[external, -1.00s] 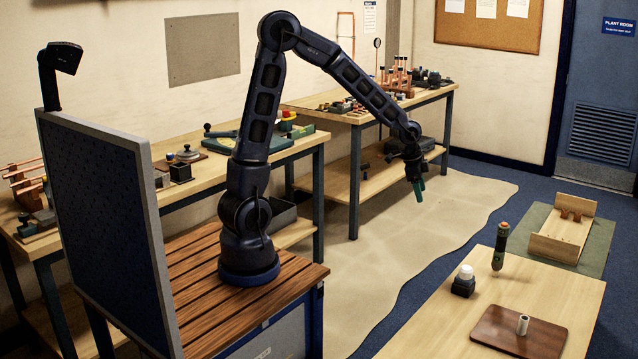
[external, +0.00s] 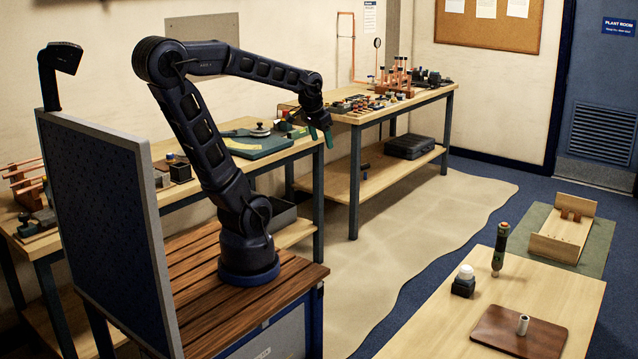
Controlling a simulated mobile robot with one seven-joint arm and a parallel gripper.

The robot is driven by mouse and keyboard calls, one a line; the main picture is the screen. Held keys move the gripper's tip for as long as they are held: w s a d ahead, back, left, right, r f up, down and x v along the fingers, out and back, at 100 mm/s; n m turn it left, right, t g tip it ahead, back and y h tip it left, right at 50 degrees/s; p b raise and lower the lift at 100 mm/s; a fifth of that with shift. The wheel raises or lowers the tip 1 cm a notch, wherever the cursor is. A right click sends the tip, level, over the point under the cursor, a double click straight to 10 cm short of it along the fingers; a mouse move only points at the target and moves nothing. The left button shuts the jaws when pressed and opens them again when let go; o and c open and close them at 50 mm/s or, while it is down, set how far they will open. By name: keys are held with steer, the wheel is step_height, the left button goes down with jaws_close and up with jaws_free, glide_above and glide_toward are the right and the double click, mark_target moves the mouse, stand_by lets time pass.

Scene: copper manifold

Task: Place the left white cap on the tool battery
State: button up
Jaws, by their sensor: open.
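A white cap-like piece (external: 466,271) sits on top of a small dark block (external: 462,288) on the right-hand table. I cannot tell for sure whether that block is the tool battery. A dark and green tool-like object with an orange top (external: 501,248) stands upright behind it. My gripper (external: 321,134), with green fingers, is open and appears empty. It hangs in the picture between the two back benches, far from the white piece. Which white cap is the left one is not clear at this size.
Back benches hold a green mat (external: 262,146), copper pipes (external: 398,76) and several small parts. A black case (external: 409,146) lies on a lower shelf. The floor between is clear.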

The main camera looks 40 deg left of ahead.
steer(key=s+a+n, duration=0.3)
steer(key=s+a, duration=0.2)
steer(key=s, duration=0.2)
steer(key=shift+s+a+r, duration=0.15)
steer(key=shift+r, duration=0.1)
stand_by(1.0)
